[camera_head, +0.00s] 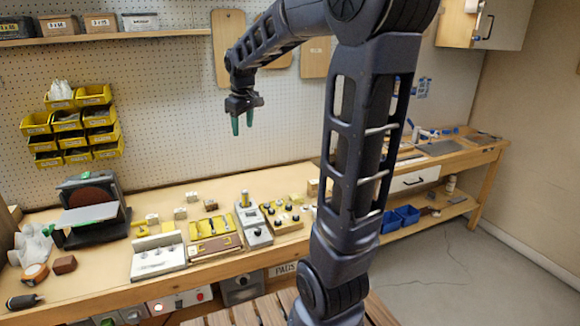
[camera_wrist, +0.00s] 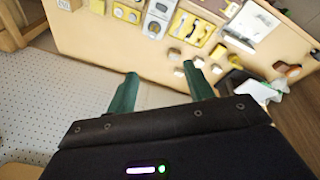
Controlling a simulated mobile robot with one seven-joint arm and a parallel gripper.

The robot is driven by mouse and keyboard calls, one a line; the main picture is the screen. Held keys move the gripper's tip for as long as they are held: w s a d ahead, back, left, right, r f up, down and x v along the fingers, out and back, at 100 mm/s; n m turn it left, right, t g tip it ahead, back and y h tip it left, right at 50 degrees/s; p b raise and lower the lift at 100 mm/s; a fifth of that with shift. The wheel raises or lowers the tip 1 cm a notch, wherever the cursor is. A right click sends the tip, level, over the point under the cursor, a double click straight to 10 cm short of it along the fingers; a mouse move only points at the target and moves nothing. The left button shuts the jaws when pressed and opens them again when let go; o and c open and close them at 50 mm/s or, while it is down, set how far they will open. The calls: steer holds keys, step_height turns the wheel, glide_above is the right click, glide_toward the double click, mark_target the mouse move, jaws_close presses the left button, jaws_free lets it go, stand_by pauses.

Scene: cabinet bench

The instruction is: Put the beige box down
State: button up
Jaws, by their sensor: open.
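My gripper (camera_head: 242,121) hangs in the air in front of the pegboard, above the bench, with its green fingers pointing down. In the wrist view its two fingers (camera_wrist: 160,75) are apart with nothing between them. Another beige block (camera_head: 313,188) stands partly behind my arm. I cannot tell which of these is the beige box. Small blocks (camera_wrist: 174,54) also show beyond the fingers in the wrist view.
Yellow bins (camera_head: 68,122) hang on the pegboard. A shelf (camera_head: 100,37) with boxes is above.

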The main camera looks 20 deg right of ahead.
steer(key=s+d+f+m, duration=0.1)
steer(key=s+d+m, duration=0.1)
steer(key=s, duration=0.6)
steer(key=s+d+f+m+t, duration=0.1)
steer(key=s+d+f+m, duration=0.1)
steer(key=s, duration=0.7)
steer(key=s+d+f+m, duration=0.2)
steer(key=s, duration=0.6)
steer(key=shift+s+d+m+t, duration=0.15)
steer(key=shift+m+t, duration=0.25)
steer(key=o, duration=0.4)
